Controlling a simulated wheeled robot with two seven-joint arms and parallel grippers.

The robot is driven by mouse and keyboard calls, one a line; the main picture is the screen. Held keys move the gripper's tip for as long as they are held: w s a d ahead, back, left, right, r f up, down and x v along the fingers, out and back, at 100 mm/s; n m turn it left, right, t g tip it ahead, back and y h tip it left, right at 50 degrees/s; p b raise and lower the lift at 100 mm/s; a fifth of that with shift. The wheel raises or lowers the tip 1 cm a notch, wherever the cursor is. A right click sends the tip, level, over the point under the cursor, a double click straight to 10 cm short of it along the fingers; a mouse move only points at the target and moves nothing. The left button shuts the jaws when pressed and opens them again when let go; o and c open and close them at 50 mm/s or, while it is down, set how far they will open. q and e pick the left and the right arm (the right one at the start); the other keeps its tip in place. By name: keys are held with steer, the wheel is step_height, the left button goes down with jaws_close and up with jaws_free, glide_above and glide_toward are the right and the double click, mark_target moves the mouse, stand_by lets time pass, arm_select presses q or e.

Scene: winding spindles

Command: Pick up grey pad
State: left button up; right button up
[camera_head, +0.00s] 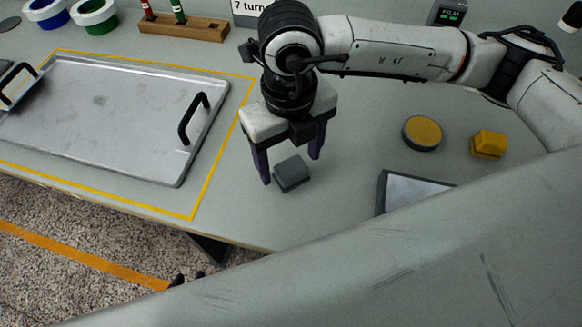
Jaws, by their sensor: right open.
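The grey pad (293,176) is a small dark grey block lying on the table, right of the large metal tray. My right gripper (291,169) points down over it, open, with its dark purple fingers apart on either side of the pad. I cannot tell whether the fingers touch it. Two small dark tips, seemingly of my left gripper (187,277), show below the table's front edge. The rest of that gripper is hidden.
A metal tray (120,75) with black handles lies inside a yellow outline at left. A yellow disc (422,132), a yellow block (488,144) and a dark-framed panel (410,192) lie at right. A wooden rack (185,27) and spools (95,14) stand behind.

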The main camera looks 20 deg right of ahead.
mark_target(290, 165)
steer(key=shift+f, duration=1.2)
steer(key=c, duration=1.2)
step_height(290, 165, up, 10)
steer(key=shift+r+b, duration=0.1)
steer(key=shift+b, duration=0.2)
